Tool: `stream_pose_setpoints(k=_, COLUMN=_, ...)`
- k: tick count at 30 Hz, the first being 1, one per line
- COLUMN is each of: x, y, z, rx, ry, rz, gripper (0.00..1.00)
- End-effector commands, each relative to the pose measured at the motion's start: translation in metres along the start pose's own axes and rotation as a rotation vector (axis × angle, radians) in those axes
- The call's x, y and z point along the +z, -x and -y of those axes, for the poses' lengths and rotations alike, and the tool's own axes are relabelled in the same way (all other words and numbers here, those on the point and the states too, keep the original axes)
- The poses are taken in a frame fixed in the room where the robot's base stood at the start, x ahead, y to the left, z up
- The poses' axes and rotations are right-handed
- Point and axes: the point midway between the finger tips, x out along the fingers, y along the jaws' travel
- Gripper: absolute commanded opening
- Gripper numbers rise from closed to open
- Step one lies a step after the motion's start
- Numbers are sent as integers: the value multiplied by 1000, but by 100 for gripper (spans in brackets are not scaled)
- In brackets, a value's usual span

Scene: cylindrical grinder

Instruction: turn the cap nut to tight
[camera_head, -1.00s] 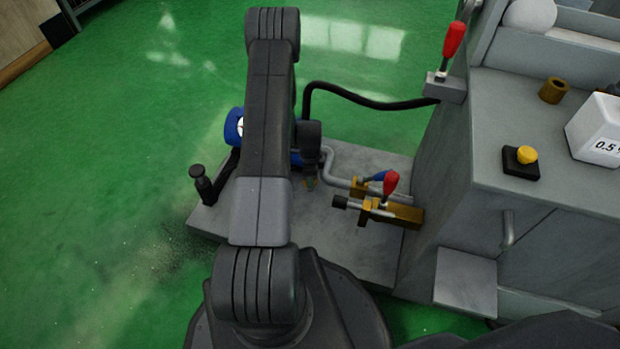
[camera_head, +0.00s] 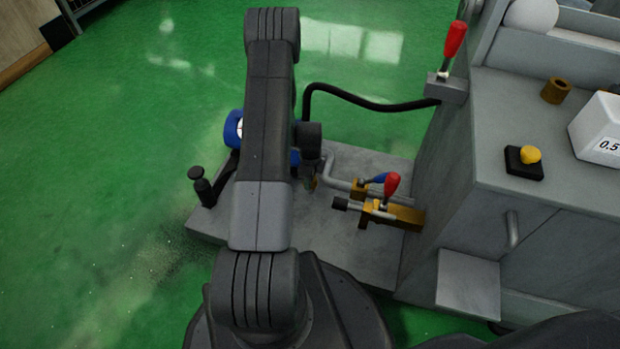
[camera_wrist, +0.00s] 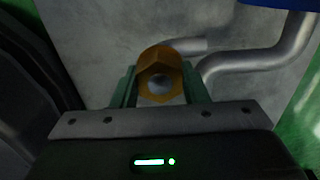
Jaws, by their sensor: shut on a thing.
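The cap nut (camera_wrist: 160,61) is a brass hexagon with a round grey centre, in the middle of the wrist view. My gripper (camera_wrist: 159,85) has its two green fingers on either side of the nut and is shut on it. A bent grey pipe (camera_wrist: 265,62) runs to the right of the nut. In the head view my arm hides most of the gripper and the nut.
A grey base plate (camera_head: 325,238) carries brass valves with a red lever (camera_head: 391,185) and a blue lever, right of my arm. A black hose (camera_head: 370,101) arches to the machine (camera_head: 455,190). A black knob post (camera_head: 200,184) stands at left. Green floor is clear farther left.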

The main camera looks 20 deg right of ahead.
Motion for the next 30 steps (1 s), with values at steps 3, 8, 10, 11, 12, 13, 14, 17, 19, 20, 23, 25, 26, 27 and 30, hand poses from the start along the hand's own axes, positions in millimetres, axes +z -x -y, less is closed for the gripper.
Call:
stream_pose_setpoints(k=3, x=0, y=1, z=1, rx=-2, ry=-3, rz=1, gripper=17)
stream_pose_setpoints(k=8, x=0, y=1, z=1, rx=-1, ry=-3, rz=1, gripper=62)
stream_pose_setpoints(k=10, x=0, y=0, z=0, rx=-1, ry=-2, rz=1, gripper=62)
stream_pose_setpoints(k=11, x=0, y=0, z=0, rx=-1, ry=-2, rz=0, gripper=62)
stream_pose_setpoints(k=12, x=0, y=0, z=0, rx=-1, ry=-2, rz=0, gripper=62)
stream_pose_setpoints(k=13, x=0, y=0, z=0, rx=-1, ry=-2, rz=0, gripper=62)
stream_pose_setpoints(k=14, x=0, y=0, z=0, rx=-1, ry=-1, rz=0, gripper=62)
stream_pose_setpoints(k=17, x=0, y=2, z=0, rx=-1, ry=-1, rz=0, gripper=62)
stream_pose_setpoints(k=19, x=0, y=8, z=1, rx=-2, ry=-1, rz=1, gripper=62)
stream_pose_setpoints(k=20, x=0, y=12, z=1, rx=-2, ry=-1, rz=1, gripper=62)
stream_pose_setpoints(k=23, x=0, y=31, z=1, rx=-3, ry=-1, rz=1, gripper=62)
stream_pose_setpoints(k=25, x=0, y=47, z=1, rx=-3, ry=-1, rz=1, gripper=62)
stream_pose_setpoints(k=26, x=0, y=54, z=1, rx=-4, ry=-1, rz=1, gripper=62)
stream_pose_setpoints(k=27, x=0, y=64, z=1, rx=-4, ry=-1, rz=1, gripper=62)
stream_pose_setpoints(k=30, x=0, y=87, z=1, rx=-3, ry=-2, rz=1, gripper=62)
